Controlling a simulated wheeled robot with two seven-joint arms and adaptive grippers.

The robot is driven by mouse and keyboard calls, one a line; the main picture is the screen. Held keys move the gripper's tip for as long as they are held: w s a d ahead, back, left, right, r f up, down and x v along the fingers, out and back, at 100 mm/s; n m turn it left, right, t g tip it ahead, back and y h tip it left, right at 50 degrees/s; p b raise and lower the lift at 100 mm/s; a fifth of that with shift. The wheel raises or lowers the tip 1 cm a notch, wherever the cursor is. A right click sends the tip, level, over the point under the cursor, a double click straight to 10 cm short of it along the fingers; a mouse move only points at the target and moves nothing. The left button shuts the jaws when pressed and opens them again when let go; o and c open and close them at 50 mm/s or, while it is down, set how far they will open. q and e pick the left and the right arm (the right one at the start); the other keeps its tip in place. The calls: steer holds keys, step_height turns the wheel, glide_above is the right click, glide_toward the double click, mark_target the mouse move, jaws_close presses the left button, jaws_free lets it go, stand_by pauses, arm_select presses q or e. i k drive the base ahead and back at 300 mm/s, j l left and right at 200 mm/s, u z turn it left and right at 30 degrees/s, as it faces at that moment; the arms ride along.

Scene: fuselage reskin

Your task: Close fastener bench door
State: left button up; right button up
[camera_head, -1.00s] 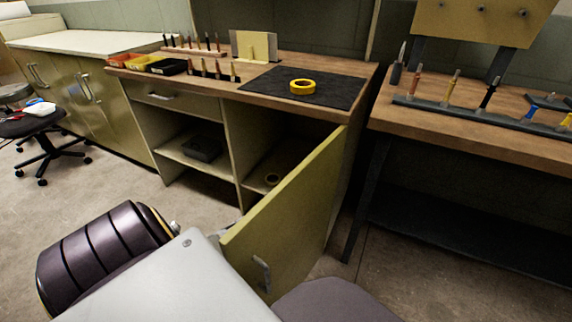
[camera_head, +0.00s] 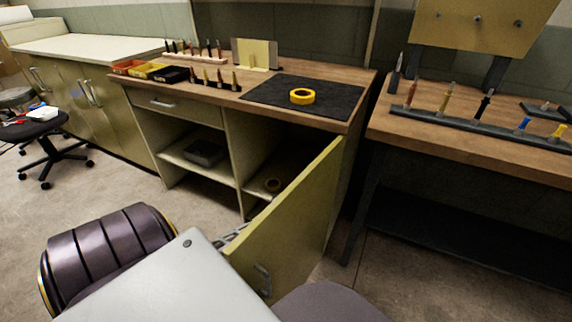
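The fastener bench (camera_head: 300,120) has a wooden top and stands in the middle. Its olive-yellow door (camera_head: 290,220) is wide open, hinged at the bench's right side and swung out towards me. The door's metal handle (camera_head: 263,280) is low, near its free edge. Grey-white parts of what seems to be my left gripper (camera_head: 232,235) show at the door's free edge, on its inner side. The door and my pale body panel hide the rest, so its fingers and any contact cannot be made out. My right gripper is not in view.
Open shelves hold a dark bin (camera_head: 204,153) and a tape roll (camera_head: 272,185). Yellow tape (camera_head: 302,96) lies on a black mat (camera_head: 290,88). A second workbench (camera_head: 480,140) stands close on the right. A stool (camera_head: 45,130) is at the left. Floor before the shelves is clear.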

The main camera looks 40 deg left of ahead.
mark_target(277, 253)
steer(key=u, duration=1.2)
